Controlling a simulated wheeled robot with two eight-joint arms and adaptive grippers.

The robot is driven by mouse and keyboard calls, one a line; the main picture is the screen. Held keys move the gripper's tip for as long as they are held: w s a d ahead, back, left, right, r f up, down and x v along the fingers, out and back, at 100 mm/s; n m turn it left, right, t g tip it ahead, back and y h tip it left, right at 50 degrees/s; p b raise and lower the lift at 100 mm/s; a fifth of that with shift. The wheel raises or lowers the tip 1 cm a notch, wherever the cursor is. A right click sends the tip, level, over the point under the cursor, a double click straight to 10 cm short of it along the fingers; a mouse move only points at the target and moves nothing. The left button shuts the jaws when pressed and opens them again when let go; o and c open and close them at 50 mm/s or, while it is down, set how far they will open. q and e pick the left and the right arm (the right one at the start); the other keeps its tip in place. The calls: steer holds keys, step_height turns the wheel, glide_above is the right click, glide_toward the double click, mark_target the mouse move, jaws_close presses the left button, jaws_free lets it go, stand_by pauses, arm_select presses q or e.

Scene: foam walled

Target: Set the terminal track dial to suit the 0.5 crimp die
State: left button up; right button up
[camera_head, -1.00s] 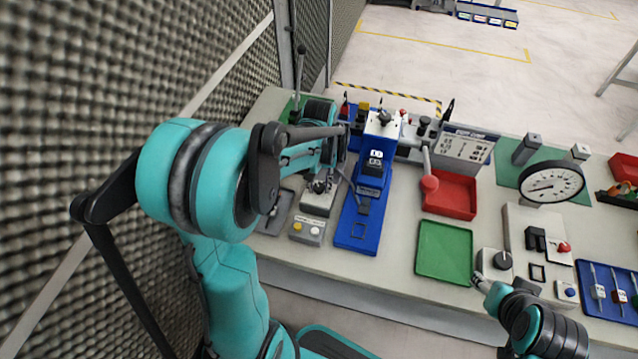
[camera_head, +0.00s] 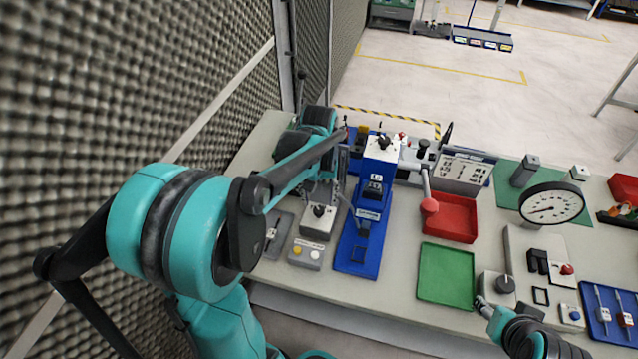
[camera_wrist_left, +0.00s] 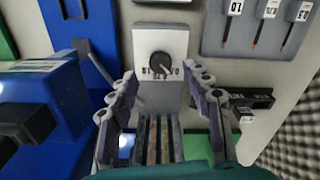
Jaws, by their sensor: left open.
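The track dial, a black knob on a pale box (camera_head: 319,212), stands left of the blue crimp press (camera_head: 381,150). In the left wrist view the dial (camera_wrist_left: 160,65) shows at top centre, with small marks below the knob; its setting is too small to read surely. My left gripper (camera_wrist_left: 160,80) is open and empty, its fingers on either side of the dial in that view and apart from it. In the head view it (camera_head: 325,188) is partly hidden by my arm, just behind the box. The die's size is not readable. My right gripper (camera_head: 484,304) is at lower right, its jaws unclear.
A green tray (camera_head: 446,274) and red bin (camera_head: 450,218) are to the right. A foam wall (camera_head: 90,90) bounds the left.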

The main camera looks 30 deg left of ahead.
mark_target(319, 210)
arm_select(q)
step_height(319, 210, up, 7)
stand_by(0.3)
steer(key=shift+r, duration=0.1)
steer(key=s+d+f+m+t, duration=0.2)
steer(key=s+d+m+t, duration=0.3)
steer(key=s+d, duration=0.5)
steer(key=shift+s+d+f+t, duration=0.25)
steer(key=shift+s+f+t, duration=0.15)
steer(key=shift+t, duration=0.6)
